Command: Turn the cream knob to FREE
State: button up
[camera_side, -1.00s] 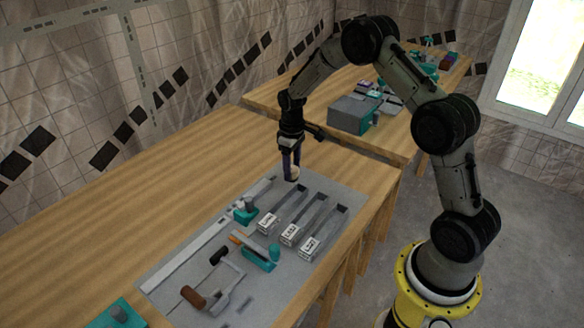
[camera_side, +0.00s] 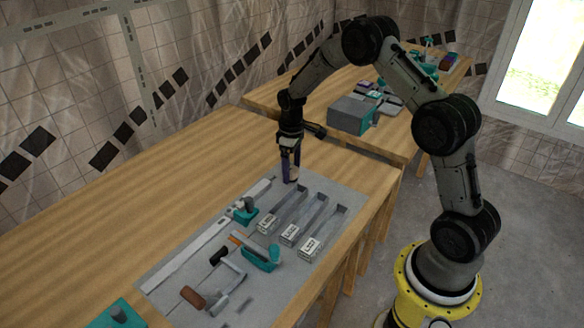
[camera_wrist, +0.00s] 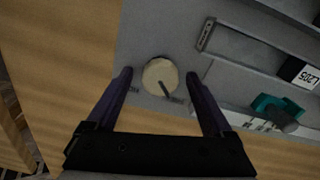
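The cream knob (camera_wrist: 158,72) is a round disc on the grey panel, with a dark pointer line running toward its lower right edge. Small dark labels sit below it at left and right; the pointer is toward the right one, and their lettering is too small to read surely. My gripper (camera_wrist: 159,76) is open, with one purple finger on each side of the knob and a narrow gap visible on both sides. In the side view my gripper (camera_side: 291,178) points down at the panel's far corner, and its fingers partly hide the knob.
The grey panel (camera_side: 180,272) lies on a wooden table (camera_side: 120,215). Beside the knob are several slotted channels with white labelled blocks (camera_side: 290,233). A teal clamp (camera_side: 262,258), a long rail and a brown-handled tool (camera_side: 193,297) lie nearer the camera. Bare wood is free to the left.

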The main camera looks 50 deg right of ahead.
aim_at(292, 169)
notch_tip(292, 169, up, 14)
dwell(0.7)
jog(key=shift+f, duration=0.1)
